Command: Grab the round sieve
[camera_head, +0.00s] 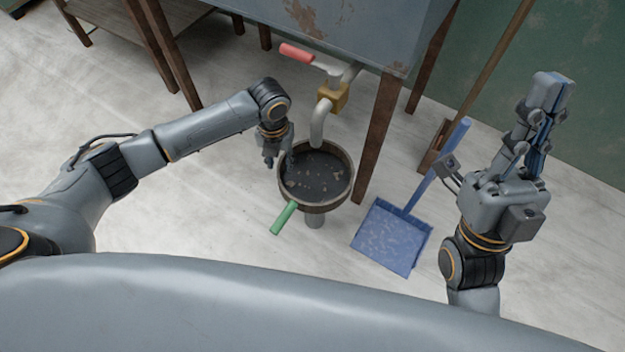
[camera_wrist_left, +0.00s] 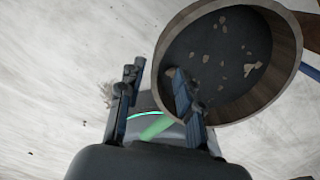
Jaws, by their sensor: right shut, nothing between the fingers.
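The round sieve (camera_head: 322,207) has a brown rim, a dark mesh with pale scraps on it and a green handle (camera_head: 284,217) toward the front left. It sits below the curved pipe end. My left gripper (camera_head: 278,160) is at the sieve's left rim with its fingers open. In the left wrist view the open left gripper (camera_wrist_left: 155,75) has one finger outside the sieve (camera_wrist_left: 288,50) and the other overlapping its rim; I cannot tell if they touch. The green handle shows below, between the fingers. My right gripper (camera_head: 550,95) is shut and empty, far right of the sieve.
A grey sink tank (camera_head: 330,35) on wooden legs stands behind, with a red-handled tap (camera_head: 297,52) and pipe (camera_head: 318,125) above the sieve. A blue dustpan (camera_head: 392,238) lies to the right, a broom (camera_head: 436,150) behind it.

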